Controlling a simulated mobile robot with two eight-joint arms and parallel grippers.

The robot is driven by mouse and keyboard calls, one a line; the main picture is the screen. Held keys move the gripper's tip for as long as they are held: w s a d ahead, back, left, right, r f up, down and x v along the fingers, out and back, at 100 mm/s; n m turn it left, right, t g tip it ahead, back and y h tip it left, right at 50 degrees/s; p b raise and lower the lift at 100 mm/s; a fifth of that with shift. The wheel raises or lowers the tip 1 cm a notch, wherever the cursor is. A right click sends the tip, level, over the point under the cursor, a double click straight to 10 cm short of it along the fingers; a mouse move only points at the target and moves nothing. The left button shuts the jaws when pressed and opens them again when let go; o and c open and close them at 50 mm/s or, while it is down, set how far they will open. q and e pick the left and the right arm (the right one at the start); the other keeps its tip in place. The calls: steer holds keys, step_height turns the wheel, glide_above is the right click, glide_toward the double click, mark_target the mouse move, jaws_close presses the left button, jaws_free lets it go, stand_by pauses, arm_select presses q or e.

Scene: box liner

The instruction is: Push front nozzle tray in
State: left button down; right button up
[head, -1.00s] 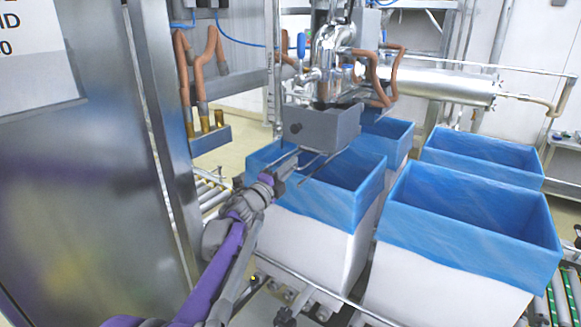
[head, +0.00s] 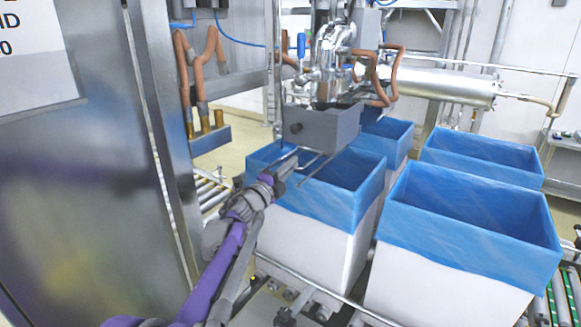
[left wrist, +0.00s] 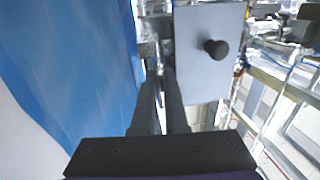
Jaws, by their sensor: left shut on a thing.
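The front nozzle tray (head: 325,130) is a grey metal box with a dark round knob on its face, under the shiny filling nozzle above the front left lined box. In the left wrist view the tray (left wrist: 200,75) is a flat grey panel with a black knob, just right of my fingers. My left gripper (head: 290,164) is at the tray's lower front. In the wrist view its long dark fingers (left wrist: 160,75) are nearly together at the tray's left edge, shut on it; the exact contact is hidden. My right gripper is not seen.
The front left box (head: 325,235) has a blue liner and stands open below my gripper. More lined boxes stand behind it and to the right (head: 470,225). A metal cabinet panel (head: 80,180) fills the left. Brown hoses (head: 205,65) hang behind.

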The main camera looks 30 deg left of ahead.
arm_select(q)
steer(key=shift+w, duration=0.1)
steer(key=shift+w, duration=0.3)
steer(key=c, duration=0.9)
jaws_free()
steer(key=shift+w, duration=0.2)
steer(key=shift+c, duration=0.2)
steer(key=shift+s, duration=0.1)
steer(key=s+f+b, duration=0.1)
steer(key=s, duration=0.9)
steer(key=shift+s+a+f+b, duration=0.3)
steer(key=shift+a+f, duration=0.05)
